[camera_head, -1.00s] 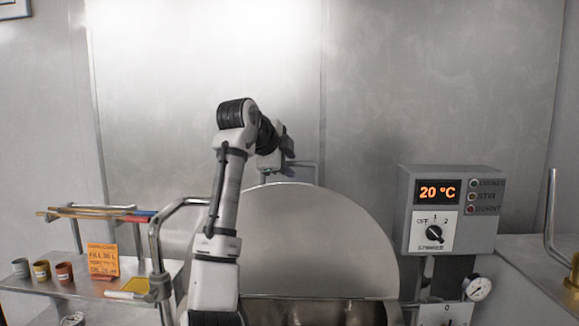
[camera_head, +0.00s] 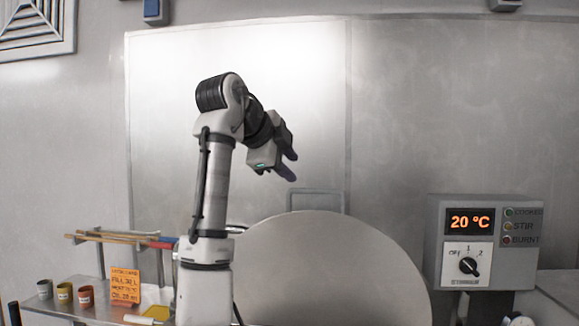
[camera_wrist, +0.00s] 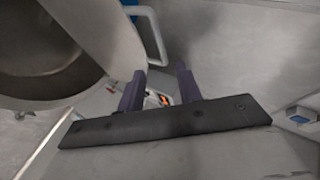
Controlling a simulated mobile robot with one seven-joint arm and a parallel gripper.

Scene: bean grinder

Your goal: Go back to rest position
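My gripper (camera_head: 291,168) hangs in the air above and in front of the raised round metal lid (camera_head: 335,265) in the head view. It points down and to the right, and its two dark fingers are apart. In the wrist view my gripper (camera_wrist: 160,78) also shows both fingers spread with nothing held between them. The lid's handle (camera_head: 318,194) stands behind the lid's top edge, clear of my fingers. A pale loop handle (camera_wrist: 150,35) shows beyond the fingers in the wrist view.
A control box (camera_head: 480,242) reading 20 °C stands at right. A side shelf (camera_head: 65,308) at left holds several small cups and an orange card (camera_head: 125,286). In the wrist view a large round vessel opening (camera_wrist: 45,50) lies at left. The air before the wall panel is free.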

